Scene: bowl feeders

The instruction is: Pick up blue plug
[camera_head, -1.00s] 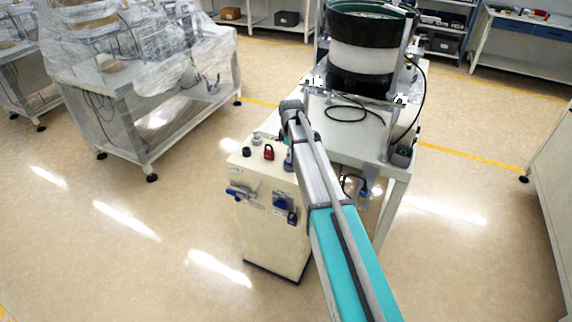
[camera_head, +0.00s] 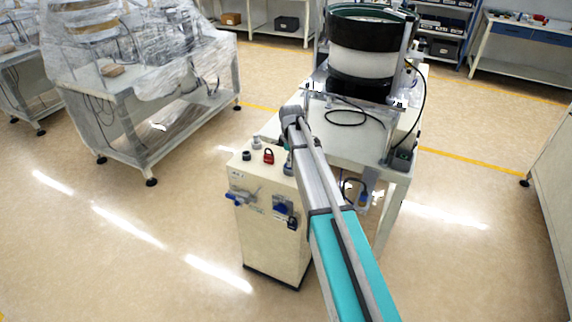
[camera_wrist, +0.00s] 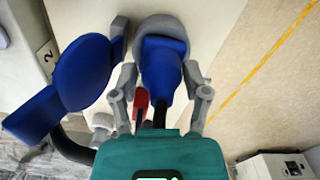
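The blue plug (camera_wrist: 163,66) fills the upper middle of the wrist view. Its wide end sits in a grey round collar (camera_wrist: 158,27), and its narrow end points toward my gripper. My gripper (camera_wrist: 160,88) is open, with one grey finger on each side of the plug and small gaps that look free of contact. A blue hinged-looking cover (camera_wrist: 85,72) stands just left of the left finger. In the head view, blue fittings (camera_head: 282,207) show on the front of the cream cabinet (camera_head: 268,245).
A red padlock-like item (camera_head: 268,157) and dark knobs (camera_head: 246,155) stand on the cabinet top. A table (camera_head: 345,140) with a bowl feeder (camera_head: 362,62) is close behind. A plastic-wrapped machine (camera_head: 140,70) stands at left. The floor (camera_head: 110,260) in front is clear.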

